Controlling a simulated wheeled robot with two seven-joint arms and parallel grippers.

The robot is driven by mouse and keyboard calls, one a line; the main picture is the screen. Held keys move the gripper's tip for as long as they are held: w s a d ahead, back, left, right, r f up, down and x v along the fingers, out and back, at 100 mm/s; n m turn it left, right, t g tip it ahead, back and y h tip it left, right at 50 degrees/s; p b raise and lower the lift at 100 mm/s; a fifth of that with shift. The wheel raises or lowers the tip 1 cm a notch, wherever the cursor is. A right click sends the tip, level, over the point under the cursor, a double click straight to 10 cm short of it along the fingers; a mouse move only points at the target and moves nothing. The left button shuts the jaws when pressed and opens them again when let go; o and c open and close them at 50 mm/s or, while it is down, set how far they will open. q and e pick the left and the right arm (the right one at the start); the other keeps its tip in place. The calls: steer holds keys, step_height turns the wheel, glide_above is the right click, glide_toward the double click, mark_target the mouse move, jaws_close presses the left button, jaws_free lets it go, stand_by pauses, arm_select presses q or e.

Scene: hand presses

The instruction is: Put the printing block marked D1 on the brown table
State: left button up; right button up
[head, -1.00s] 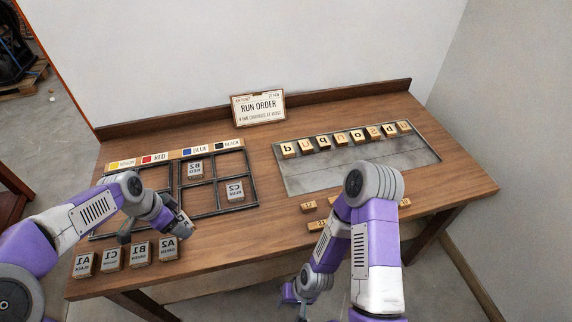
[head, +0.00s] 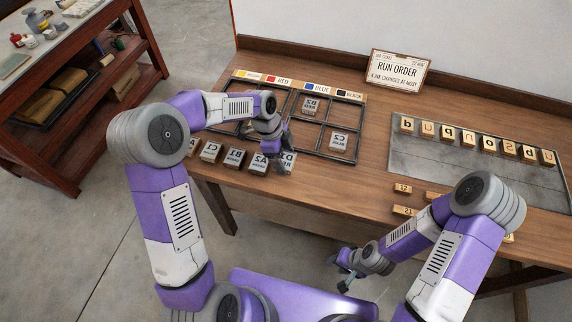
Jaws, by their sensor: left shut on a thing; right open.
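The printing block marked D1 (head: 288,160), a grey-faced block with mirrored letters, is at my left gripper (head: 280,143) in the head view. The gripper is shut on it and covers part of it. The block is just right of the block marked A2 (head: 259,164), by the front edge of the wooden bench (head: 330,185); I cannot tell whether it touches the bench. A reddish-brown table (head: 137,83) with a pale, cluttered top stands at the upper left. My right gripper (head: 345,277) is open and empty, low in front of the bench.
Blocks B1 (head: 234,158) and C1 (head: 210,151) stand left of A2. A black-framed rack (head: 325,125) behind holds blocks B2 (head: 310,106) and C2 (head: 339,142). A metal tray (head: 420,160) with letter blocks lies right. Floor lies between the bench and the reddish-brown table.

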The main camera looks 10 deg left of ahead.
arm_select(q)
steer(key=shift+f+b, duration=0.55)
steer(key=shift+f, duration=1.8)
steer(key=shift+f, duration=0.15)
steer(key=o, duration=1.1)
steer(key=shift+r, duration=0.3)
steer(key=p+v, duration=0.3)
steer(key=v, duration=0.8)
steer(key=shift+a+r, duration=0.15)
steer(key=shift+r, duration=0.2)
